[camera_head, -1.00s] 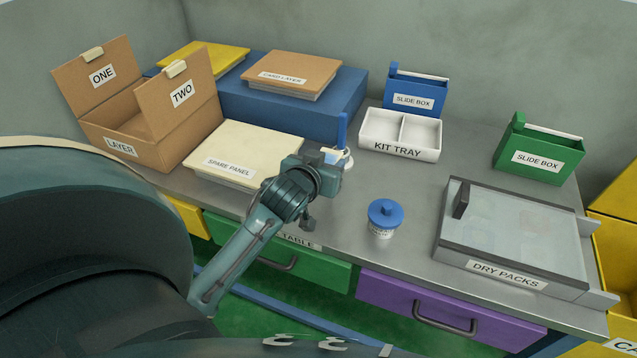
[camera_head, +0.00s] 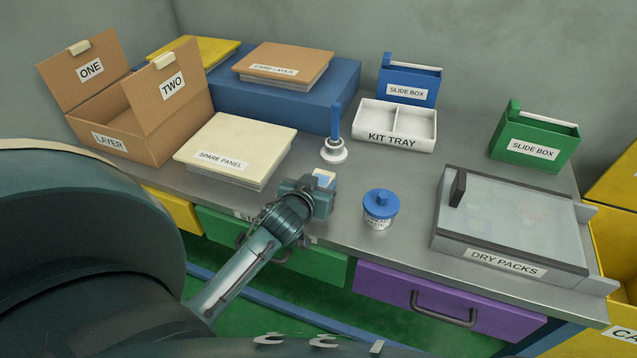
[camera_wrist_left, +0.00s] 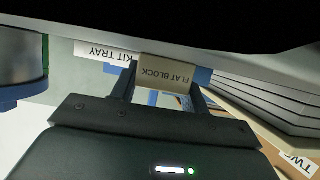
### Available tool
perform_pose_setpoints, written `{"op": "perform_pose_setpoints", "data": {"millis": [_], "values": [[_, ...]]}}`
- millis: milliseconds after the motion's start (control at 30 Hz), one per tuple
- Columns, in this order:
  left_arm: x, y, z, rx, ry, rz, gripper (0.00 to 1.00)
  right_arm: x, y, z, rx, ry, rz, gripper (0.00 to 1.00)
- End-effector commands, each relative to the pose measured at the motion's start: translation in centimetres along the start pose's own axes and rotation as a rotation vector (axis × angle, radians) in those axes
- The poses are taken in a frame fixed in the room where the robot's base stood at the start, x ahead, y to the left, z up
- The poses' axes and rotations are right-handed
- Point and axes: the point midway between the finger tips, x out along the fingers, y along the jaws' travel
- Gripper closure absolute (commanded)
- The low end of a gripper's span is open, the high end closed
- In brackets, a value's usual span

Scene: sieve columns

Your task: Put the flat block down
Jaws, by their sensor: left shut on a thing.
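The flat block (camera_wrist_left: 166,76) is cream with a printed FLAT BLOCK label, seen upside down in the left wrist view. My left gripper (camera_wrist_left: 163,92) is shut on it, with one finger on each side. The gripper is over the front part of the grey table (camera_head: 345,205), left of the blue-lidded jar. Whether the block touches the table is hidden. My right gripper is not in view.
A white base with a blue post (camera_head: 334,150) stands just behind the gripper. The blue-lidded jar (camera_head: 380,208) is to its right, the spare panel (camera_head: 235,145) to its left. The kit tray (camera_head: 394,125) is behind, and the dry packs case (camera_head: 510,222) is at right.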

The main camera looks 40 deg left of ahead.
Motion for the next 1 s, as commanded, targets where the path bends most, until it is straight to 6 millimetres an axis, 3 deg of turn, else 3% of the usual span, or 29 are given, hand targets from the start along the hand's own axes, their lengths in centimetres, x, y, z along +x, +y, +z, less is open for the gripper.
{"op": "perform_pose_setpoints", "data": {"millis": [267,567,733,1000], "values": [[0.0,0.0,0.0,0.0,0.0,0.0,0.34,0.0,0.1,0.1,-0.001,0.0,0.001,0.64],[-0.1,0.0,-0.4,0.001,0.001,0.0,0.33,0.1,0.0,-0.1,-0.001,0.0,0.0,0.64],[-2.4,0.0,-0.2,-0.001,-0.002,0.001,0.33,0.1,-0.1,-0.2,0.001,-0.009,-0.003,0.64],[-8.3,0.0,-0.2,-0.002,-0.003,-0.001,0.33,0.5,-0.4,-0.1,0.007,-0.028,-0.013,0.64]]}}
